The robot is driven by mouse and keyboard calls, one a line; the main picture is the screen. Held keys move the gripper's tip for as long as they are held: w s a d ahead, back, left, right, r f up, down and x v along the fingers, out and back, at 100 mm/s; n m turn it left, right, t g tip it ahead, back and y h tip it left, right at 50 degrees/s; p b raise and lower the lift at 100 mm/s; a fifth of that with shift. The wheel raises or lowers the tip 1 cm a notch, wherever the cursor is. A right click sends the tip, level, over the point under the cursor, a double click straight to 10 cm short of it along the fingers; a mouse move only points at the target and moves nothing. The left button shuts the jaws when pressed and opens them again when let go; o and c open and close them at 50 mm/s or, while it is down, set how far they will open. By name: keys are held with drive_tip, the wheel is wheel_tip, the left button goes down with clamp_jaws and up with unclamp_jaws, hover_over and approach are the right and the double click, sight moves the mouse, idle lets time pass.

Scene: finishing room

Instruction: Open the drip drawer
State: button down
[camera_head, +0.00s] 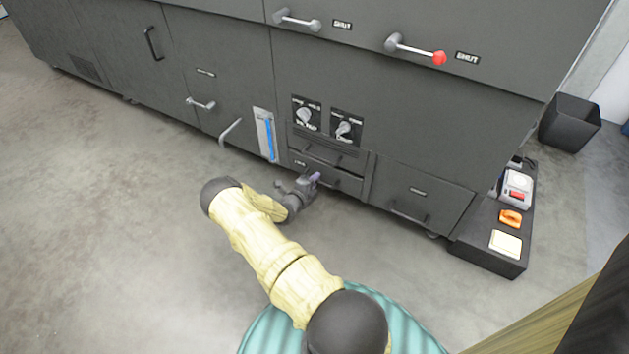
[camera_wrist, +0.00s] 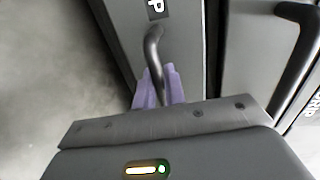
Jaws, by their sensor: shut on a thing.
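The drip drawer (camera_head: 347,184) is a low dark grey front in the machine's lower middle, below another narrow drawer front. In the wrist view its front (camera_wrist: 185,70) carries a label ending in "P"; the rest of the label is out of frame. My gripper (camera_head: 316,178) is at this front, reaching in from the left. In the wrist view the lilac fingers of my gripper (camera_wrist: 160,92) are shut around the dark bar handle (camera_wrist: 152,48), whose far end shows beyond them. I cannot tell whether the drawer stands slightly out.
Two grey knobs (camera_head: 344,130) sit above the drawer, and a blue strip gauge (camera_head: 268,135) is to its left. Another handled panel (camera_head: 415,200) is to the right. A low black tray (camera_head: 480,252) stands at the machine's right end. The floor (camera_head: 120,240) in front is clear.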

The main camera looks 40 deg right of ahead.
drive_tip(key=f+p+v, duration=0.2)
drive_tip(key=p+v, duration=0.1)
drive_tip(key=v, duration=1)
drive_tip(key=a+f+p+v, duration=0.1)
drive_tip(key=f+p+v, duration=0.2)
drive_tip(key=v, duration=1.1)
drive_tip(key=shift+s+f+p, duration=0.25)
drive_tip(key=shift+f+p, duration=0.05)
drive_tip(key=shift+p, duration=0.4)
drive_tip(key=shift+a, duration=0.1)
drive_tip(key=c, duration=1.6)
unclamp_jaws()
drive_tip(key=p+v, duration=0.4)
drive_tip(key=v, duration=1.3)
drive_tip(key=shift+a+p, duration=0.2)
drive_tip(key=shift+p, duration=0.2)
